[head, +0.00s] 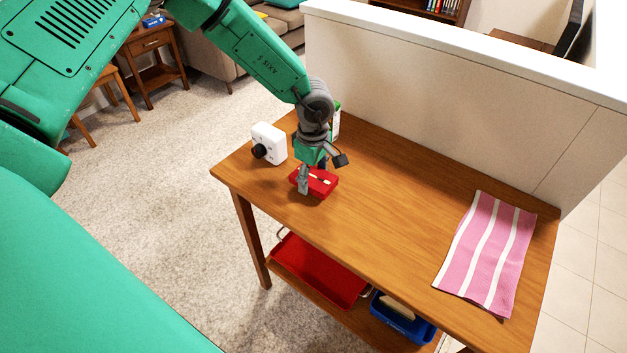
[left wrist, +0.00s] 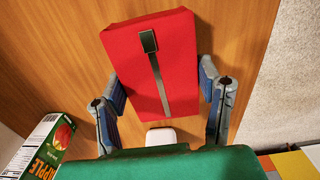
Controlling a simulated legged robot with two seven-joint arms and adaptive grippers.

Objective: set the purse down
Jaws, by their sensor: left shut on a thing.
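The purse (head: 318,187) is a red box-like thing with a dark strap and clasp. It is at the left part of the wooden table (head: 380,225), low at the tabletop; I cannot tell whether it touches the wood. My left gripper (head: 312,176) comes down from above and is shut on it. In the left wrist view the purse (left wrist: 172,45) lies between the two fingers (left wrist: 162,88), its far part reaching past them. My right gripper is not in view.
A white device with a black knob (head: 270,141) stands left of the purse. A green and white carton (head: 336,122) is behind the arm. A pink striped cloth (head: 487,250) lies at the right. The table's middle is clear. A red tray (head: 318,272) and blue bin (head: 400,322) are below.

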